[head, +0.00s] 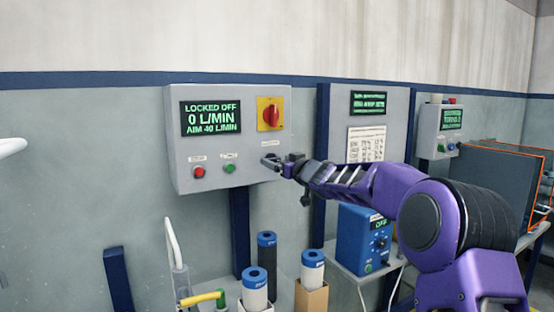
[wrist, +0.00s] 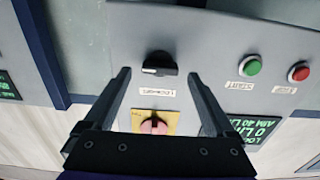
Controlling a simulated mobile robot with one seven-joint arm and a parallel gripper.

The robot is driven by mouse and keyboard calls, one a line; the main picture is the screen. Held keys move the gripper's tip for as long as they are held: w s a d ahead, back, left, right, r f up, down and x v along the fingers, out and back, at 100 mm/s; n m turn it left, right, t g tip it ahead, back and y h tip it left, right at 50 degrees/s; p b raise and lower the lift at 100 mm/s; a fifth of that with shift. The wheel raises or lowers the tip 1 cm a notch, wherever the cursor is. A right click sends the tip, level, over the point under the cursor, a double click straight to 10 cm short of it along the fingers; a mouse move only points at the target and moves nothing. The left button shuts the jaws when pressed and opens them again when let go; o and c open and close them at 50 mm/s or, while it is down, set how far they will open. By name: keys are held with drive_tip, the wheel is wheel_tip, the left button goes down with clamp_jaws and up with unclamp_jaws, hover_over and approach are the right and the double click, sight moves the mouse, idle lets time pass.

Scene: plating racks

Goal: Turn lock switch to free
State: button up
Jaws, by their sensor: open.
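The control box (head: 222,170) on the wall has a display (head: 210,117) reading "LOCKED OFF, 0 L/MIN, AIM 40 L/MIN". A red rotary switch on a yellow plate (head: 270,114) is at its upper right; it also shows in the wrist view (wrist: 155,126), partly behind my gripper. A black knob (wrist: 160,64) with a pale pointer mark sits above a small blurred label in the wrist view. My gripper (wrist: 160,77) is open and empty, with its fingers on either side of the knob in that view.
A red button (head: 198,171) and a green button (head: 229,168) sit on the box, left of my gripper. Blue-capped cylinders (head: 267,240) stand below. A blue unit (head: 365,240) reading OFF and a posted sheet (head: 366,144) are to the right.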

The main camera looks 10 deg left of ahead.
drive_tip(key=shift+w+a, duration=0.35)
drive_tip(key=shift+w, duration=0.15)
drive_tip(key=c, duration=1.4)
